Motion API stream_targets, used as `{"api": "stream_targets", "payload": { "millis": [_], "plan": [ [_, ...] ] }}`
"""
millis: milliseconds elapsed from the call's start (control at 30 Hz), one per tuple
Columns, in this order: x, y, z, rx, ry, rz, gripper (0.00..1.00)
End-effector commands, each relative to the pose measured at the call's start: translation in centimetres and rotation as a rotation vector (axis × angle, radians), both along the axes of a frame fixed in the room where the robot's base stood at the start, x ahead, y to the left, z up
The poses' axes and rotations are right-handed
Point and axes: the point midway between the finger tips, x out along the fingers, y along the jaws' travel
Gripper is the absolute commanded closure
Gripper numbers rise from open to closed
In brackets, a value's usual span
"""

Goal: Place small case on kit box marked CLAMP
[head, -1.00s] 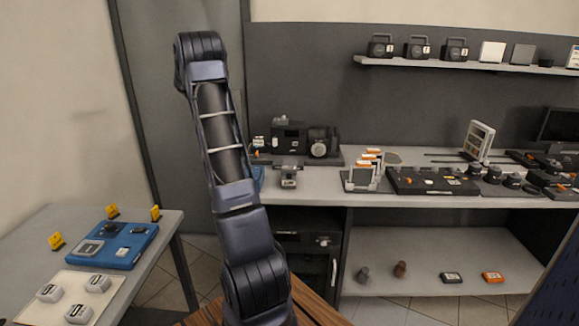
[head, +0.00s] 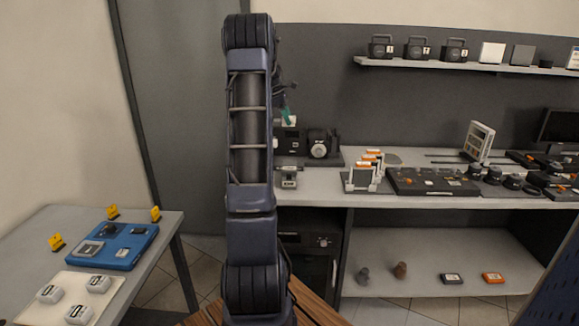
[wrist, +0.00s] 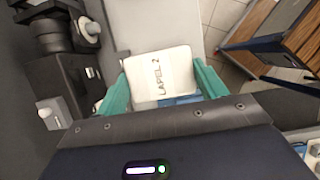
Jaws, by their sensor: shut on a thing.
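A small white case (wrist: 160,76) marked "LAPEL 2" is between the teal fingers of my gripper (wrist: 160,88) in the wrist view. The gripper is shut on it, with one finger at each side. In the head view a teal part of my gripper (head: 285,116) shows behind my arm, above the back bench, with a bit of the white case (head: 290,122) beside it. I cannot make out a CLAMP marking in either view. A small grey labelled item (head: 288,178) stands on the bench, its label too small to read.
Dark equipment (head: 318,146) stands close by at the back of the bench (head: 330,192). Slotted holders (head: 362,176) and a dark tray (head: 430,181) are farther right. A side table (head: 160,222) at left carries a blue tray (head: 128,258) and small labelled boxes (head: 80,313).

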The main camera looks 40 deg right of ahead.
Motion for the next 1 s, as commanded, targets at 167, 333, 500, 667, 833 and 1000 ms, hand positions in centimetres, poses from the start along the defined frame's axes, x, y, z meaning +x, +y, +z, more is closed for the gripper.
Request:
{"api": "stream_targets", "payload": {
  "millis": [167,333,500,667,833,1000],
  "plan": [
    [-0.3,-0.2,-2.2,0.002,0.002,-0.005,0.53],
    [-0.3,-0.1,-5.9,0.002,0.002,-0.005,0.53],
    [-0.3,-0.2,-9.6,0.002,0.002,-0.005,0.53],
    [-0.3,-0.2,-12.9,0.002,0.002,-0.005,0.53],
    [-0.3,-0.2,-15.1,0.0,0.0,-0.005,0.53],
    [-0.3,-0.2,-15.9,0.0,0.0,-0.005,0.53]
  ]
}}
